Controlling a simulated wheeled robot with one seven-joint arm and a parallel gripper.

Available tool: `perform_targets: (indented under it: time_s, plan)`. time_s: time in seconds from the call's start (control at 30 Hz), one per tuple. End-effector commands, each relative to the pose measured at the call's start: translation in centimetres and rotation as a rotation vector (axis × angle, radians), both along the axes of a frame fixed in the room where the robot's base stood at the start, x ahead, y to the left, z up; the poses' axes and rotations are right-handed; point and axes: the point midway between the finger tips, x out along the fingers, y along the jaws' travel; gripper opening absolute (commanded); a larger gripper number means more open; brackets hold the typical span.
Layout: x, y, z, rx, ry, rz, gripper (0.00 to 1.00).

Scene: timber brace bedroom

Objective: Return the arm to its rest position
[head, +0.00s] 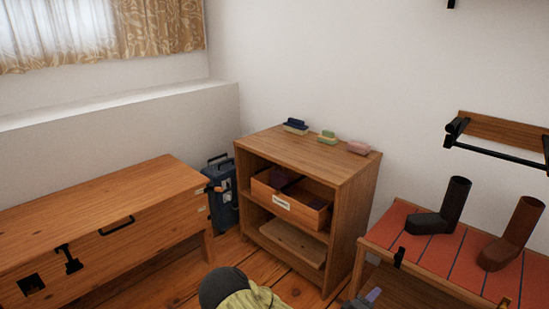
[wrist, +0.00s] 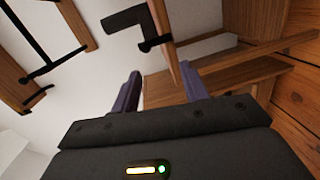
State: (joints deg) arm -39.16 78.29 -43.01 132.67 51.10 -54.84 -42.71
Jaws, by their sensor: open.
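My gripper (wrist: 160,88) shows in the wrist view with its two purple fingers spread apart. No object is held between them; furniture shows in the gap behind. In the head view, a small part of my gripper (head: 366,299) shows at the bottom edge, in front of the red-topped bench and the wooden cabinet. Most of my arm is out of the picture there.
A wooden cabinet (head: 345,210) holds an open drawer box (head: 317,218), with several brushes on top. A red-topped bench (head: 408,258) carries two boots at right, below a wall rack (head: 500,128). A wooden chest (head: 110,200) stands left; a blue case (head: 222,193) stands behind.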

Motion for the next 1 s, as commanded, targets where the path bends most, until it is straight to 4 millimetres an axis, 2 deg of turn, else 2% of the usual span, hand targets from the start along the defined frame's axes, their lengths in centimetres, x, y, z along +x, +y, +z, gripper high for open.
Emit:
perform_targets:
  time_s: [0.13, 0.23, 0.47, 0.67, 0.8, 1.0]
  plan:
    - [-1.4, 0.4, -1.8, 0.251, 0.024, -0.103, 0.45]
    - [-2.3, 1.5, -2.8, 0.426, 0.046, -0.165, 0.45]
    - [-4.0, 5.3, -3.1, 0.788, 0.094, -0.274, 0.45]
    - [-5.3, 9.2, -1.0, 1.049, 0.145, -0.329, 0.45]
    - [-6.5, 11.7, 1.5, 1.195, 0.187, -0.346, 0.45]
    - [-8.8, 14.3, 5.9, 1.343, 0.251, -0.350, 0.45]
